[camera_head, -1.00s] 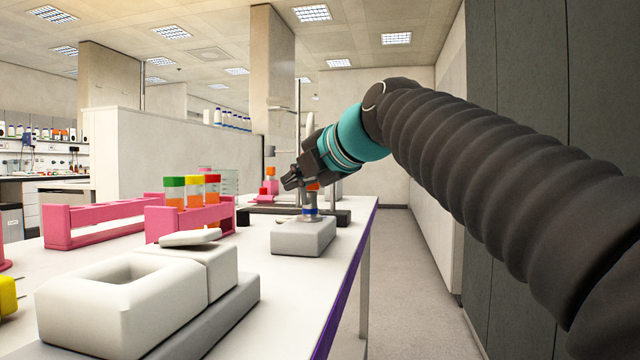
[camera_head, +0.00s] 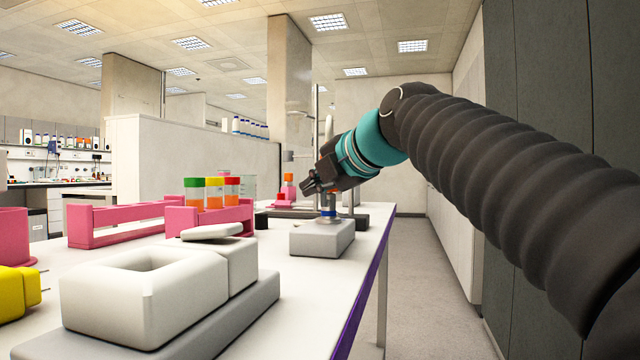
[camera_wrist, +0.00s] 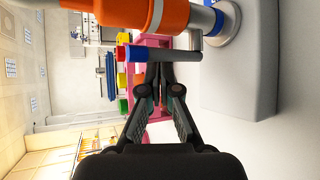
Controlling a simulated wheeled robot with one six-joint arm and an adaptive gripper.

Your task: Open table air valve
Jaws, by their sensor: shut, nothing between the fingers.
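The air valve (camera_head: 328,212) stands on a grey block (camera_head: 322,239) near the right edge of the white table. In the wrist view the valve has an orange body (camera_wrist: 155,14), a pale metal base ring with blue (camera_wrist: 222,22), and a grey lever with a blue end (camera_wrist: 160,54). My gripper (camera_head: 311,184) is just above and left of the valve in the head view. In the wrist view the closed fingertips (camera_wrist: 159,70) are right beside the lever, empty; I cannot tell whether they touch it. The gripper hides part of the valve in the head view.
A white square-holed device (camera_head: 150,295) fills the table's front. Pink racks (camera_head: 120,222), one with colour-capped tubes (camera_head: 212,193), stand behind it. A yellow object (camera_head: 18,290) is at the left. The aisle (camera_head: 425,275) right of the table is clear.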

